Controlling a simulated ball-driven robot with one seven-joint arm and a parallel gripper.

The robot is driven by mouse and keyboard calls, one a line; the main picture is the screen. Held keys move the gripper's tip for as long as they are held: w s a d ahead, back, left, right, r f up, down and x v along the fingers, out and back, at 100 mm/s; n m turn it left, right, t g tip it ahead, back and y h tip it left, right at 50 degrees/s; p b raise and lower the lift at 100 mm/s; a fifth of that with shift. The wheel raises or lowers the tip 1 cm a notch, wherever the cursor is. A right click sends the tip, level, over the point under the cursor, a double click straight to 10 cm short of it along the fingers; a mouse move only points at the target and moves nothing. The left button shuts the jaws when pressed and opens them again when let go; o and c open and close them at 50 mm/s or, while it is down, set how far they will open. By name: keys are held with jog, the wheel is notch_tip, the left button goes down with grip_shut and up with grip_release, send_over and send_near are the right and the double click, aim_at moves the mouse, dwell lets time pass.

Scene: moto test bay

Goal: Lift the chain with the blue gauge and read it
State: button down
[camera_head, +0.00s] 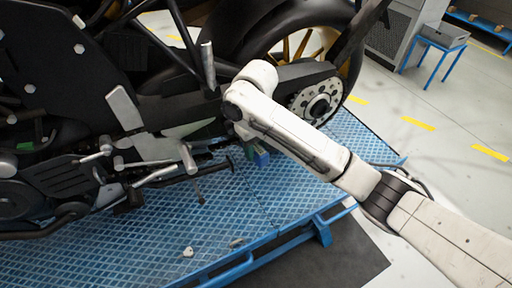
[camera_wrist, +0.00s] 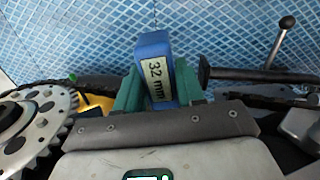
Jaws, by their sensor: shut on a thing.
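The blue gauge (camera_wrist: 153,50) carries a pale label reading "32 mm" in the wrist view. It stands between the green fingertips of my gripper (camera_wrist: 160,92), which is shut on it. In the head view the gauge (camera_head: 262,158) shows as a small blue patch under the end of my arm; my gripper (camera_head: 251,150) is mostly hidden there. The dark chain (camera_wrist: 98,85) runs from the toothed sprocket (camera_wrist: 62,118) towards the gauge. Its middle stretch is hidden behind my gripper, so I cannot tell whether the gauge touches or lifts it.
The motorcycle's rear wheel (camera_head: 290,45) and sprocket (camera_head: 318,108) are close beside my arm. A lever with a round knob (camera_wrist: 287,22) and a black bar (camera_wrist: 255,75) lie right of the gauge. The blue lift platform (camera_head: 255,205) is below; small bits (camera_head: 188,252) lie on it.

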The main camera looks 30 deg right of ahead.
aim_at(260, 164)
jog(key=shift+f+b, duration=0.7)
jog(key=shift+f, duration=1.15)
jog(key=shift+s, duration=0.1)
jog(key=shift+s+p, duration=0.8)
jog(key=shift+s, duration=3.1)
